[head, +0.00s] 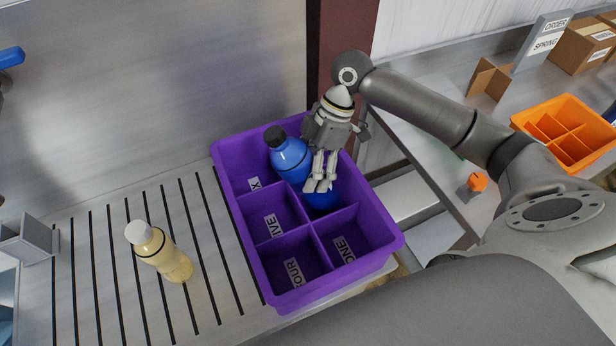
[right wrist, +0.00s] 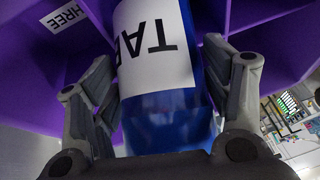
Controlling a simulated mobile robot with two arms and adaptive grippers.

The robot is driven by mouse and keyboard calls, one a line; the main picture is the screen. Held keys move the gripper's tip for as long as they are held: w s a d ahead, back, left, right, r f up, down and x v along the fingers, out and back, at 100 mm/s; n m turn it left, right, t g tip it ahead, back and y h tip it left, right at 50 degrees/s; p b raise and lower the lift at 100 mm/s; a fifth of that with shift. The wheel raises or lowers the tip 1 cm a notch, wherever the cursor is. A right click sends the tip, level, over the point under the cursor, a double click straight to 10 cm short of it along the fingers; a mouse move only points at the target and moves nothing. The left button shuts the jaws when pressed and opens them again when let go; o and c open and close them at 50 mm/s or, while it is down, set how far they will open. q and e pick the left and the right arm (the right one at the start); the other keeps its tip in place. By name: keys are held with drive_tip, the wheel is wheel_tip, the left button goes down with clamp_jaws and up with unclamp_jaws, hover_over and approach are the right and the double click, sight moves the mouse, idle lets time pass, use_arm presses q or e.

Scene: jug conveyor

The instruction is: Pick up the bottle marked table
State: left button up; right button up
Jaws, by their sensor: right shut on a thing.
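A blue bottle (right wrist: 165,95) fills the middle of the right wrist view. Its white label shows the letters "TAB"; the rest is cut off. My right gripper (head: 318,186) is shut on this bottle, with a finger on each side of it in the right wrist view (right wrist: 165,105). In the head view the gripper points down into the purple crate (head: 228,163), and only a dark blue part of the held bottle (head: 325,202) shows below the fingers. I cannot tell whether it touches the crate floor. My left gripper is not in view.
Another blue bottle (head: 291,161) with a black cap stands in the crate beside my gripper. The crate's front compartments, labelled "FIVE", "FOUR" and "ONE", look empty. A yellow bottle (head: 161,254) stands on the slatted conveyor (head: 95,285). An orange divided crate (head: 570,108) is at the right.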

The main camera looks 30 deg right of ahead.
drive_tip(key=c, duration=0.7)
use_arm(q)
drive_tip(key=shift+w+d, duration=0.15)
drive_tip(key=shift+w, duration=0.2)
use_arm(e)
drive_tip(key=shift+w+r, duration=0.1)
drive_tip(key=shift+c, duration=0.6)
